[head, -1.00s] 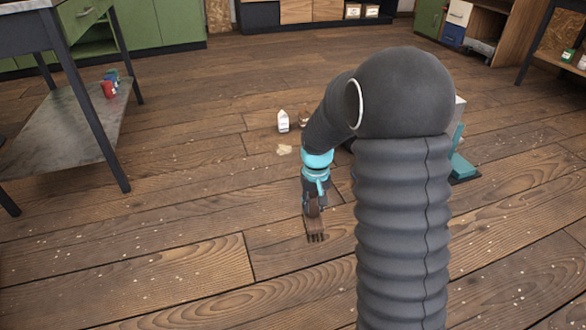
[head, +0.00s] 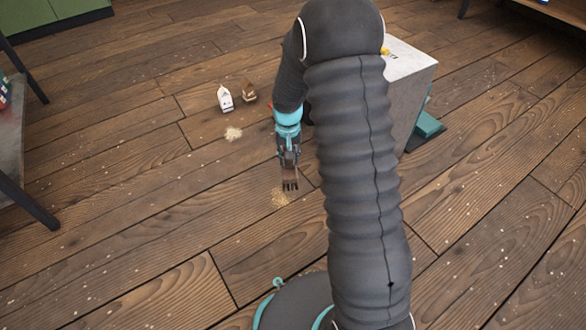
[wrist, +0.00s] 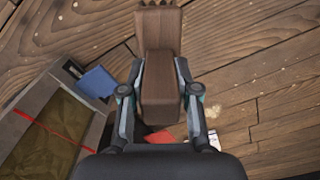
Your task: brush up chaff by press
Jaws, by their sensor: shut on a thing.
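My gripper (head: 288,155) is shut on a brown wooden brush (head: 290,182) and points down near the floor. In the wrist view my gripper (wrist: 160,80) has the brush handle (wrist: 160,95) between its fingers, with the bristle end at the top edge. A pale tan patch of chaff (head: 279,197) lies on the floor at the brush tip; whether the bristles touch it is unclear. Another small chaff heap (head: 233,133) lies farther off to the left. A chaff patch also shows in the wrist view (wrist: 213,110). I cannot tell which thing is the press.
A white carton (head: 224,98) and a brown one (head: 248,92) stand beyond the chaff. A light-topped box (head: 412,62) and a teal object (head: 428,126) are behind my arm. A table leg (head: 27,202) is at left. Open plank floor lies to the lower left.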

